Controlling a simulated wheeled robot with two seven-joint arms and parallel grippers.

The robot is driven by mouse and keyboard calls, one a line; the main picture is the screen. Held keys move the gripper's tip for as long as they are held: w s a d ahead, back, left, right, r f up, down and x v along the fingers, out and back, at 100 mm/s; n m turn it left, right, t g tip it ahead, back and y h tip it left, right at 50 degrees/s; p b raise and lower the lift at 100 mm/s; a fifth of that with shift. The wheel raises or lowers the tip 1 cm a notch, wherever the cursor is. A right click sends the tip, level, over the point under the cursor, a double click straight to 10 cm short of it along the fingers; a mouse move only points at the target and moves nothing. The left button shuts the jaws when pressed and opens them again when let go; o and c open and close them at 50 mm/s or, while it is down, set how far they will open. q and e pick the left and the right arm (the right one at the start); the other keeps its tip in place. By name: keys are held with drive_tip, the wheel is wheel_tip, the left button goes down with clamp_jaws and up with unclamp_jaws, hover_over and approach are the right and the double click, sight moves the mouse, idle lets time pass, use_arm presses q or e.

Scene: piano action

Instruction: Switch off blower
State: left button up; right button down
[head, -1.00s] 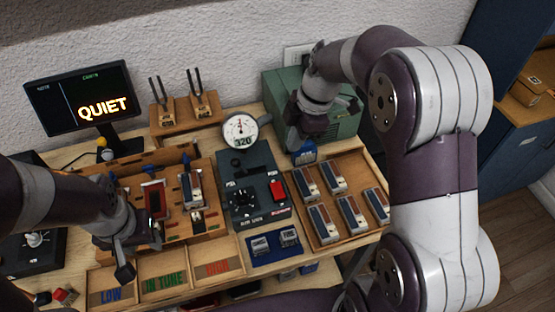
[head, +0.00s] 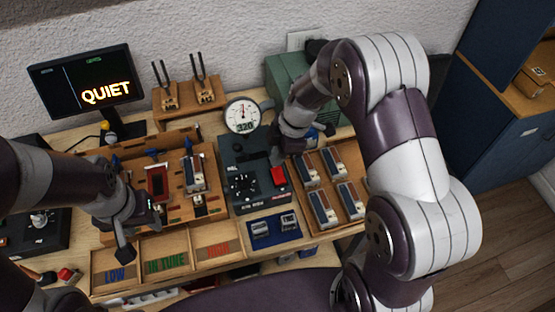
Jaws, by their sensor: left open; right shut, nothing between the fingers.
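My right gripper (head: 275,157) is shut and points down just behind the red switch. I cannot tell whether it touches the switch. My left gripper (head: 137,228) is open and empty over the left part of the wooden work rack, above the label trays.
A monitor (head: 62,95) reads QUIET. A wooden tray (head: 313,222) of several reed blocks lies right of the panel. A blue mat (head: 262,238) with two small metal pieces lies in front. A green box (head: 290,75) stands behind my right arm.

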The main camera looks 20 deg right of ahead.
sight(274, 172)
drive_tip(key=f, duration=0.4)
drive_tip(key=shift+w+p, duration=0.25)
drive_tip(key=shift+p, duration=0.1)
